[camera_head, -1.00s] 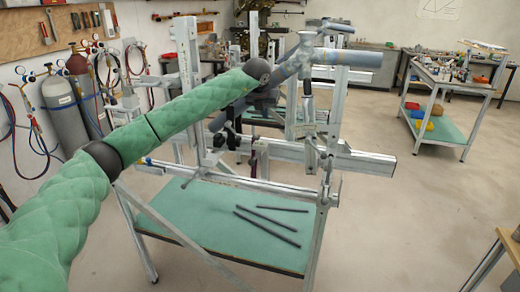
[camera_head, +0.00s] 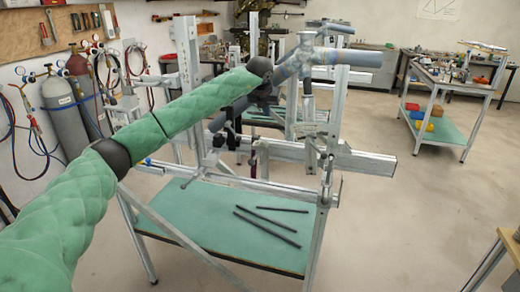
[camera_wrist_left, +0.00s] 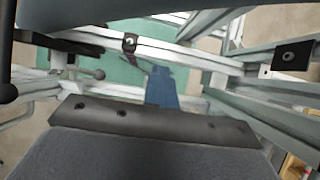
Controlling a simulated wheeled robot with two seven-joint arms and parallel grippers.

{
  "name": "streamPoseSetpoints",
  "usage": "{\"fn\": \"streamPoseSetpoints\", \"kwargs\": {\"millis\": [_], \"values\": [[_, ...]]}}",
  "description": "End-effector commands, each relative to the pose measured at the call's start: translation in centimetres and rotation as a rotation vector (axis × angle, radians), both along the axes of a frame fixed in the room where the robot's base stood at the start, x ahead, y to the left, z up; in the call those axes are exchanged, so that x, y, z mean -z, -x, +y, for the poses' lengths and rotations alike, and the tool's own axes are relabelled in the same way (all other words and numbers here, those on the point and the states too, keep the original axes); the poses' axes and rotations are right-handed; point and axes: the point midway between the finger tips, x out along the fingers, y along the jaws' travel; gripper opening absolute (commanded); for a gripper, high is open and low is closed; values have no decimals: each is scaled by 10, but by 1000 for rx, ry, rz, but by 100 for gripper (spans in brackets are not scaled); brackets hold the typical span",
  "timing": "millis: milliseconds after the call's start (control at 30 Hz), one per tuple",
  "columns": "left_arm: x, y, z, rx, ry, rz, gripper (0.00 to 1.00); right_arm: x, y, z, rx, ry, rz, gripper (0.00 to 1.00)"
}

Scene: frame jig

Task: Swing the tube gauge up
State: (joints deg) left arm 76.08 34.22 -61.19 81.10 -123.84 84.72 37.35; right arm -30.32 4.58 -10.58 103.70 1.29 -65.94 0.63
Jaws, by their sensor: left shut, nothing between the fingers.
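Blue-grey round tubes (camera_head: 345,57) meet near the top of the front frame's right post. One runs level to the right and another slopes down left behind my left arm. I cannot clearly single out the tube gauge among these parts. My left gripper (camera_head: 230,138) is small and dark, near the frame's left upright, partly hidden by my arm. It is shut and empty. In the left wrist view a blue narrow piece (camera_wrist_left: 162,88) shows beyond a dark drilled plate (camera_wrist_left: 155,120), with frame rails behind. My right gripper is not in view.
The metal frame jig (camera_head: 362,163) has uprights and a cross rail above a green shelf (camera_head: 200,215) holding several dark rods (camera_head: 268,227). Gas cylinders (camera_head: 62,108) stand at the left wall. A trolley (camera_head: 437,130) is at the right. The floor between is clear.

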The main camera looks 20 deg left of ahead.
Motion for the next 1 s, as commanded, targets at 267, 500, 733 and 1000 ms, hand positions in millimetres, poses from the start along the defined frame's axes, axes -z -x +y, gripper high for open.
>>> {"fn": "streamPoseSetpoints", "kwargs": {"millis": [267,500,733,1000], "values": [[5,-15,-1,-1,0,1,0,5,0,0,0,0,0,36],[5,-20,-1,0,0,1,0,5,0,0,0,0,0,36],[5,-20,-1,0,0,0,18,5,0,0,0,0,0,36],[5,-20,-1,0,0,0,36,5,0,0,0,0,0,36]]}}
